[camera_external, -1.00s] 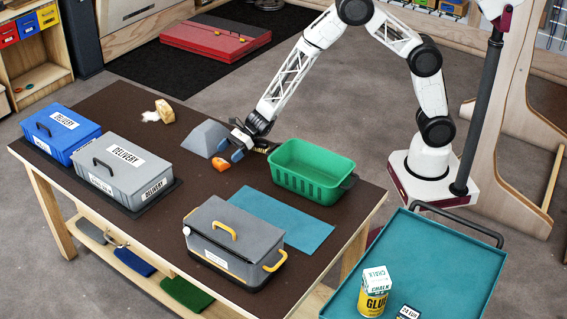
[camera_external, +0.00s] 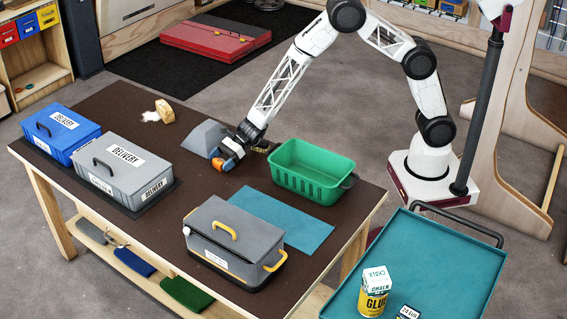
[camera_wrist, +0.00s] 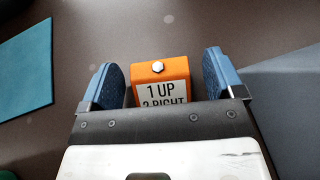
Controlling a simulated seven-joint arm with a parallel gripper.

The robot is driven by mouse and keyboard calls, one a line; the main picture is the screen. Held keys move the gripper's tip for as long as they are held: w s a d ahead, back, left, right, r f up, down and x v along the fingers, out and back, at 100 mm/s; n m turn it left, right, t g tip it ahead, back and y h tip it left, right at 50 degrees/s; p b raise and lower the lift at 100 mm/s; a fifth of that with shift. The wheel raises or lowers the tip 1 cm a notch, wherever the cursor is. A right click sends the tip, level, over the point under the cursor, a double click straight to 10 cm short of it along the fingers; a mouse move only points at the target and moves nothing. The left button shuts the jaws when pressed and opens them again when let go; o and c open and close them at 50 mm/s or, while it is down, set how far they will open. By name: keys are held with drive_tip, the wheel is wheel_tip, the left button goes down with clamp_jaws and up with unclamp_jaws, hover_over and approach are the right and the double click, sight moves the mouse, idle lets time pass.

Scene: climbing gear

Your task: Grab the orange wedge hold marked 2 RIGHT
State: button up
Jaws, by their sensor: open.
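The orange wedge hold (camera_wrist: 163,72) lies on the brown table and sits between the two blue fingers of my gripper (camera_wrist: 168,78) in the wrist view. Its label reads "1 UP" with "2 RIGHT" below, partly hidden by my gripper's body. The hold has a silver bolt in its face. Gaps show between it and both fingers, the right gap a little wider. In the external view the hold (camera_external: 217,163) is mostly covered by my gripper (camera_external: 226,160), which is down near the table and open.
A grey toolbox (camera_external: 235,245) is near the front edge; blue (camera_external: 60,130) and grey (camera_external: 125,172) delivery boxes are left.

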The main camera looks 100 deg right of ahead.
sight(220, 160)
idle(0.4)
drive_tip(key=c, duration=1)
drive_tip(key=shift+r, duration=0.15)
drive_tip(key=shift+r, duration=4.9)
